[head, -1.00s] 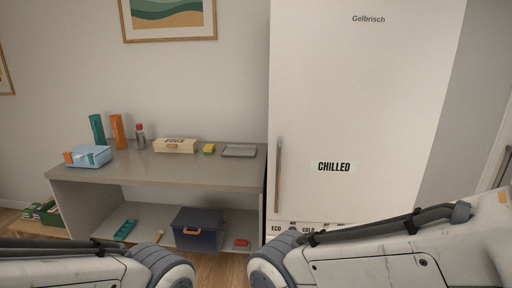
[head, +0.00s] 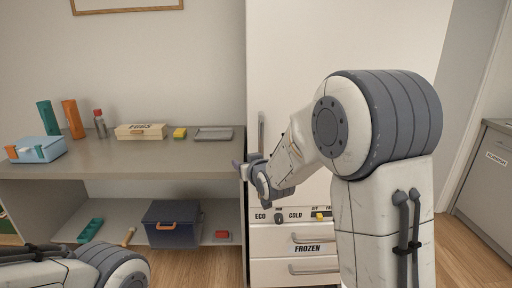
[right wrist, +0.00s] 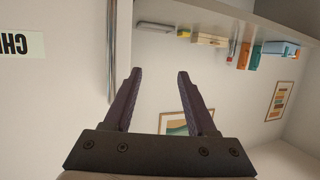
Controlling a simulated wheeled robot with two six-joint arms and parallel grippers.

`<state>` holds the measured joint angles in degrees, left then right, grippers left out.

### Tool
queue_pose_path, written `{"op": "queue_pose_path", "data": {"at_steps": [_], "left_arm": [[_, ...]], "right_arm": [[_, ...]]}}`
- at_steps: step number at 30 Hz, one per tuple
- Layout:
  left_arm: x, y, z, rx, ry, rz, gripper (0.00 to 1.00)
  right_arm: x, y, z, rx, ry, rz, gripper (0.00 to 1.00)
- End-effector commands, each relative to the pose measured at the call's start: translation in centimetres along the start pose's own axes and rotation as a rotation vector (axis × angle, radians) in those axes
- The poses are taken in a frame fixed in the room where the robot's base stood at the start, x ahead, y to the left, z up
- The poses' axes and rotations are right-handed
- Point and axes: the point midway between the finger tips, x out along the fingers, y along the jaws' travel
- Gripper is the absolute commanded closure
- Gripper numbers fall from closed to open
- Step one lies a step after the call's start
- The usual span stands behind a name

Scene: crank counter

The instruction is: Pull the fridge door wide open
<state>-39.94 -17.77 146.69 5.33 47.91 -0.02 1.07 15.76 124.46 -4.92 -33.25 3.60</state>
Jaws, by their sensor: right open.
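The white fridge (head: 290,50) stands at right in the head view, its upper door shut. Its upright metal handle (head: 261,128) runs along the door's left edge, with its lower part behind my right gripper (head: 250,172). The right gripper is open and empty near the handle's lower end. In the right wrist view, the handle (right wrist: 113,50) lies left of both fingers (right wrist: 158,76), not between them. The door's label (right wrist: 18,42) shows upside down there; my arm hides it in the head view. My left gripper is out of view; only its arm shows at bottom left.
A dark bin (head: 173,223) sits below. Freezer drawers (head: 290,238) are under the door.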

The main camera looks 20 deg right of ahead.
Motion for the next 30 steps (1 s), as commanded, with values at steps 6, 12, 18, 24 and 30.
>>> {"op": "queue_pose_path", "data": {"at_steps": [6,12,18,24,30], "left_arm": [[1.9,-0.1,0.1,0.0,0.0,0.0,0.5],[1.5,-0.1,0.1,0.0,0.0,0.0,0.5],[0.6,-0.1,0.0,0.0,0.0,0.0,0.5],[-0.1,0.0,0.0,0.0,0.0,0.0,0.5],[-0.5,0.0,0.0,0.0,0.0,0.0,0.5]], "right_arm": [[2.5,7.8,-1.9,0.013,0.25,0.1,0.43],[3.6,9.1,-3.1,0.011,0.301,0.114,0.43],[6.8,9.4,-4.2,0.012,0.299,0.112,0.43],[10.1,9.8,-5.1,0.012,0.299,0.113,0.43],[11.9,10.0,-5.7,0.012,0.298,0.113,0.43]]}}
